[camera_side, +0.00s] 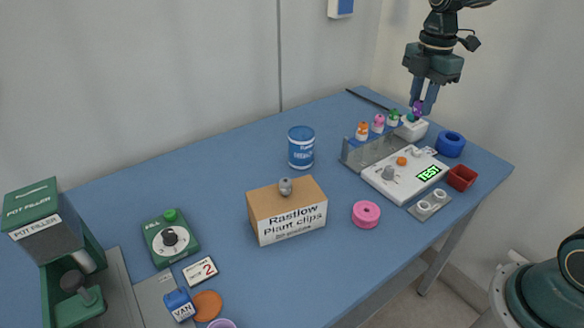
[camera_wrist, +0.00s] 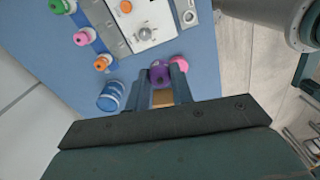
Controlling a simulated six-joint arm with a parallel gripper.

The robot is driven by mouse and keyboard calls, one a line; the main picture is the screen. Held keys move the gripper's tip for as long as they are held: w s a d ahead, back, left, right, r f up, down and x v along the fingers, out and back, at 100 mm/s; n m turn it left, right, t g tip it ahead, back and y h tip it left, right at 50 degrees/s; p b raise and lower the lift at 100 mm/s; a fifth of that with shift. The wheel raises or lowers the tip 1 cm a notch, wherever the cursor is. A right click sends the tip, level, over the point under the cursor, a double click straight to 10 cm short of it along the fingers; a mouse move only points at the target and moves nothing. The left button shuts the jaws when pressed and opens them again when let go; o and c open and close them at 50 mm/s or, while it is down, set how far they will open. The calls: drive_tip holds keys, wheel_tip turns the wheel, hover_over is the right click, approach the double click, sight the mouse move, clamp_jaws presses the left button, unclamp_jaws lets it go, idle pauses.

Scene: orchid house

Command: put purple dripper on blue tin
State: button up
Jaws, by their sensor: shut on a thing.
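My gripper (camera_side: 421,106) is at the far right end of the table, shut on the purple dripper (camera_side: 417,107), near a small white box. In the wrist view, the purple dripper (camera_wrist: 159,74) sits between the two fingertips (camera_wrist: 163,80). The blue tin (camera_side: 301,147) stands upright on the table left of the clear rack, well to the left of my gripper. It also shows in the wrist view (camera_wrist: 111,97), left of the fingers. Nothing is seen on its top in the side view.
A clear rack (camera_side: 352,157) holds orange, pink and green drippers. A white tester (camera_side: 398,187) with a green display lies in front. A cardboard box (camera_side: 272,217) with a grey dripper on top and a pink ring (camera_side: 366,214) stand nearer. Blue table between box and tin is clear.

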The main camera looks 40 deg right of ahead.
drive_tip(key=w+a, duration=0.2)
drive_tip(key=w, duration=0.6)
drive_tip(key=w+a, duration=0.3)
drive_tip(key=w, duration=0.4)
hover_over(302, 133)
wheel_tip(302, 133, down, 4)
drive_tip(key=shift+w+r, duration=0.1)
drive_tip(key=shift+r, duration=0.1)
drive_tip(key=shift+f, duration=4.05)
drive_tip(key=o, duration=1)
drive_tip(key=shift+f, duration=0.15)
drive_tip(key=shift+c, duration=0.2)
